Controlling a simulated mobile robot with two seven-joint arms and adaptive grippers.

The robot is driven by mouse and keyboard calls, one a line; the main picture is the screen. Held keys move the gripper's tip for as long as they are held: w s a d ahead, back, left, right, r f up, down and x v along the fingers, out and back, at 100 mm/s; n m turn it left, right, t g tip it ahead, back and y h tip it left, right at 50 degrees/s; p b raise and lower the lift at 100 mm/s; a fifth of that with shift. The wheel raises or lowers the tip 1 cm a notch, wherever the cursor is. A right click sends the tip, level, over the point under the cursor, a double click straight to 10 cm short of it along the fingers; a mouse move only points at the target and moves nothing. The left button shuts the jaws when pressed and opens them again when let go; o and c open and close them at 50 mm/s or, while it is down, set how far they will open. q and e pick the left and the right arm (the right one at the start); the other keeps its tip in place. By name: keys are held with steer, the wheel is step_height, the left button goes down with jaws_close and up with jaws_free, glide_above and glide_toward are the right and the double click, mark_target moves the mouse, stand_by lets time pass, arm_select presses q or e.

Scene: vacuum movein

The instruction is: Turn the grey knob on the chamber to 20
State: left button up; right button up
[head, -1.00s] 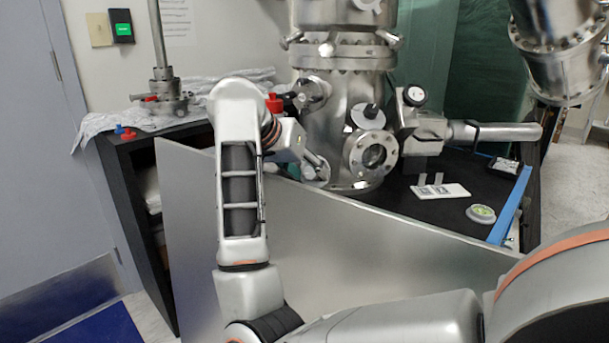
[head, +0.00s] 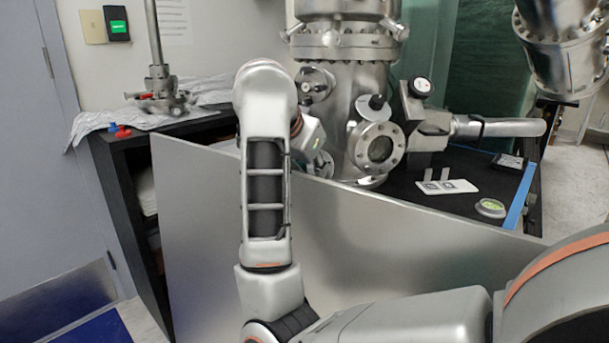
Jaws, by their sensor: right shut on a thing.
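The steel chamber (head: 345,110) stands on the black bench behind a metal panel. My right arm reaches up in front of the panel, and its wrist bends toward the chamber's lower left side. My right gripper (head: 316,158) is there, partly hidden by my own wrist. It is shut on the grey knob (head: 323,167), of which only a small part shows low on the chamber. The knob's scale and its reading cannot be made out. My left gripper is not in view.
The metal panel (head: 400,240) stands close below my wrist. A white plate (head: 447,187) and a round dish (head: 490,207) lie on the bench.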

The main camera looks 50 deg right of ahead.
steer(key=shift+f+m+t, duration=0.1)
steer(key=shift+m+t, duration=0.2)
steer(key=shift+m, duration=0.2)
steer(key=o, duration=1.1)
steer(key=v, duration=1.2)
